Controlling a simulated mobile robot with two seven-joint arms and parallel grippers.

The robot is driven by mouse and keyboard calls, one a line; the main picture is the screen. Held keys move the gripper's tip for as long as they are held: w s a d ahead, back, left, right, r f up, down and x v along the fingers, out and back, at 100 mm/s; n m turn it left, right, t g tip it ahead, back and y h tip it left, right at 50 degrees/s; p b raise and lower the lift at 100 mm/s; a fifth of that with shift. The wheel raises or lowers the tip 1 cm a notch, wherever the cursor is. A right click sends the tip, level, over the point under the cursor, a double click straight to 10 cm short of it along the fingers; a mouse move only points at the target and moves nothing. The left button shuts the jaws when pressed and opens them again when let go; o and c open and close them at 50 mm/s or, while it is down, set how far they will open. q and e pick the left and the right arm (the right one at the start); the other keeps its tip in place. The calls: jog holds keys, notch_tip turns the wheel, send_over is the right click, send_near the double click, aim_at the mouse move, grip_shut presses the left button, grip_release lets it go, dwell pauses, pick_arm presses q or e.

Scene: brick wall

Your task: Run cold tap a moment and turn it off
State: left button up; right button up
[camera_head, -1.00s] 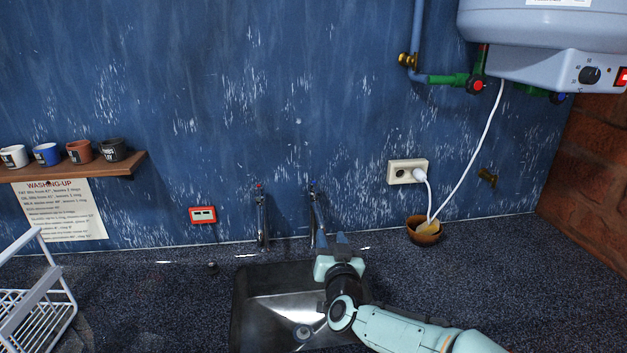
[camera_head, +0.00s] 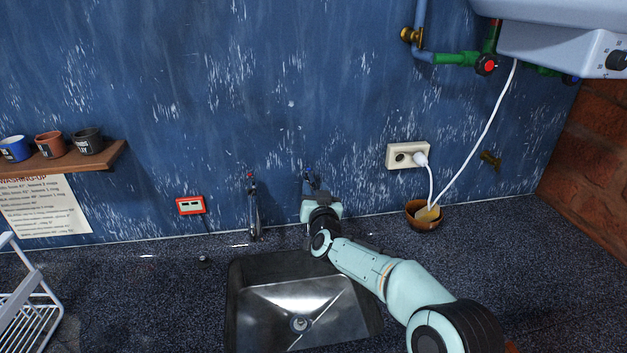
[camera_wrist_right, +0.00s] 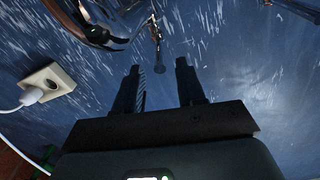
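The cold tap (camera_head: 308,181) with a blue mark stands at the wall behind the sink (camera_head: 233,300). My right gripper hides its lower part. In the right wrist view, a slim metal tap (camera_wrist_right: 155,34) shows beyond the gap between my fingers. My right gripper (camera_head: 312,192) is in front of the cold tap; its two fingers (camera_wrist_right: 162,80) are apart with nothing between them. Contact with the tap cannot be told. The other tap (camera_head: 253,208), with a red mark, stands to the left. No water stream is visible in the sink. My left gripper is not in view.
A socket (camera_head: 408,155) with a white cable and a brown bowl (camera_head: 424,222) are right of the taps. A white rack (camera_head: 25,305) stands at the left edge. A shelf (camera_head: 105,160) with cups hangs at left. The counter left of the sink is mostly clear.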

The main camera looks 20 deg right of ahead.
aim_at(314, 182)
jog(key=shift+p+x, duration=0.45)
jog(key=shift+x, duration=1.25)
grip_shut()
